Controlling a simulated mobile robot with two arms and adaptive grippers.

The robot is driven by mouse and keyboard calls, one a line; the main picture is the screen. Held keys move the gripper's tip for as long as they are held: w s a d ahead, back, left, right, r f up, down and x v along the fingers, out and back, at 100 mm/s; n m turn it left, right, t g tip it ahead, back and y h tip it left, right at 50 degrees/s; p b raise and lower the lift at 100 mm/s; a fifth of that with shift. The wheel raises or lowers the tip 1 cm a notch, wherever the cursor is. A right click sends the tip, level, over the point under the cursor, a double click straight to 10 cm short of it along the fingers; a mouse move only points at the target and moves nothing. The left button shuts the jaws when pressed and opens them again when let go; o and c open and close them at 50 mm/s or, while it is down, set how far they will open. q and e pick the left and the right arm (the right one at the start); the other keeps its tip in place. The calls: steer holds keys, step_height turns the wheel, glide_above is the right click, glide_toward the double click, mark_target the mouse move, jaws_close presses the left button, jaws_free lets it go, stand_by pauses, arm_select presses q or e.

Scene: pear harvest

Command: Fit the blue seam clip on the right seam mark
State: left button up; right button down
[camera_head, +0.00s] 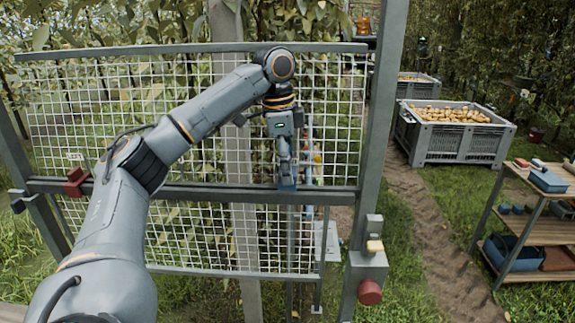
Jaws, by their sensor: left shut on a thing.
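My left arm reaches in from the left across the mesh gate, and its left gripper (285,165) points down in front of the mesh. It is shut on the blue seam clip (287,183), a small blue piece just below the fingertips. The clip is at the height of the gate's middle rail (225,194), right of the gate's centre. I cannot tell whether it touches the rail. The right seam mark cannot be made out; the gripper and clip cover that part of the rail. A dark red clip-like block (76,182) sits on the rail's left end. My right gripper is not in view.
The gate's right post (376,150) stands close by, with a grey box (367,270) and a red knob (369,292). Grey crates of pears (460,150) stand behind at right. A wooden shelf (540,232) with bins is at far right. A dirt path runs between.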

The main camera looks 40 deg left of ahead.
arm_select(q)
steer(key=shift+f, duration=0.15)
stand_by(1.2)
steer(key=shift+f+b, duration=0.35)
steer(key=shift+f, duration=0.55)
steer(key=shift+f, duration=1.2)
stand_by(2.0)
steer(key=o, duration=1.1)
steer(key=shift+c, duration=0.2)
steer(key=r, duration=0.8)
steer(key=s+a+r, duration=0.1)
steer(key=r, duration=0.3)
steer(key=shift+a, duration=0.1)
steer(key=shift+w, duration=0.1)
